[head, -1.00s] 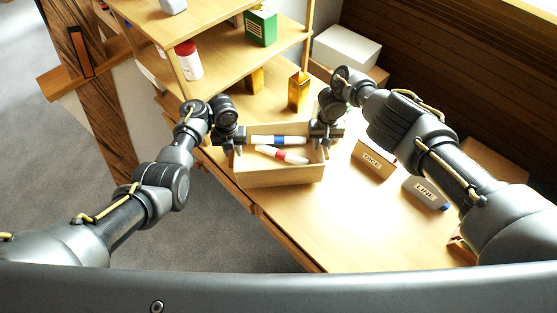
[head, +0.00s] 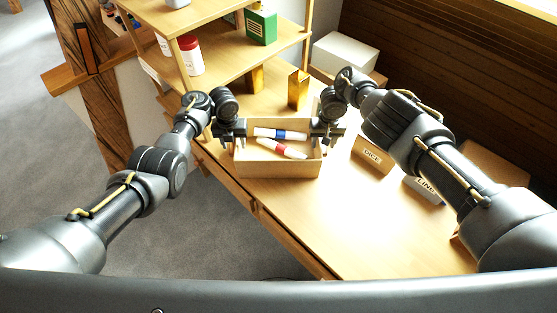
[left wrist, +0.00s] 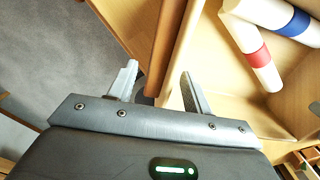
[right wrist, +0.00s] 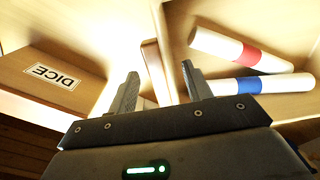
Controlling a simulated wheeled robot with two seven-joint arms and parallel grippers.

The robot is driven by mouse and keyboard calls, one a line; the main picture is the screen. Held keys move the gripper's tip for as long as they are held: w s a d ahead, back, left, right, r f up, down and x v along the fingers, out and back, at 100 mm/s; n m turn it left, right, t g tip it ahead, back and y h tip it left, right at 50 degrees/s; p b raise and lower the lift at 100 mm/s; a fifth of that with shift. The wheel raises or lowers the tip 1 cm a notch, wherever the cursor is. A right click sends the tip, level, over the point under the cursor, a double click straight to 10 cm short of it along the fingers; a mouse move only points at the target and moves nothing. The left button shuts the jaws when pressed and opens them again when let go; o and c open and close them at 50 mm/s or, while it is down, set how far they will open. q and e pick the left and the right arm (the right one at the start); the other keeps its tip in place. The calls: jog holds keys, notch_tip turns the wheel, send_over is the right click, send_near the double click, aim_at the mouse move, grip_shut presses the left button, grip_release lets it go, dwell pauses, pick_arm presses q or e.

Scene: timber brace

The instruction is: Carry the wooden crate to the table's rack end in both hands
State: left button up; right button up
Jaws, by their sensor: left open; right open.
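The open wooden crate (head: 277,168) stands on the table (head: 350,225), by the foot of the rack. It holds two white cylinders, one with a blue band (head: 281,134) and one with a red band (head: 282,148). My left gripper (head: 238,139) is at its left wall, open. In the left wrist view the open fingers (left wrist: 158,88) stand on either side of that wall's edge. My right gripper (head: 322,139) is at the right wall, also open. In the right wrist view its fingers (right wrist: 160,85) straddle the wall's edge. Contact with the wood is hard to tell.
The rack (head: 215,75) rises behind the crate, with a red-lidded jar (head: 190,56) and a green box (head: 261,27). Golden blocks (head: 299,89) stand behind. The DICE box (head: 372,154) and LINE box (head: 424,188) lie right. The table front is clear.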

pick_arm(q)
jog(key=shift+w, duration=0.25)
pick_arm(e)
jog(key=shift+w+f, duration=0.2)
pick_arm(q)
jog(key=shift+w+r, duration=0.15)
jog(key=shift+r, duration=0.2)
pick_arm(e)
jog(key=shift+w+a+f, duration=0.1)
jog(key=shift+w+f, duration=0.1)
pick_arm(q)
jog(key=r, duration=0.3)
jog(key=s+r, duration=0.1)
jog(key=r, duration=0.1)
jog(key=shift+d+r, duration=0.1)
jog(key=shift+r, duration=0.1)
pick_arm(e)
jog(key=shift+s+r, duration=0.2)
jog(key=shift+s, duration=0.05)
pick_arm(q)
jog(key=shift+r, duration=0.3)
jog(key=shift+w+r, duration=0.15)
jog(key=shift+r, duration=0.15)
pick_arm(e)
jog(key=shift+w+f, duration=0.15)
jog(key=shift+w, duration=0.05)
pick_arm(q)
jog(key=shift+r, duration=0.1)
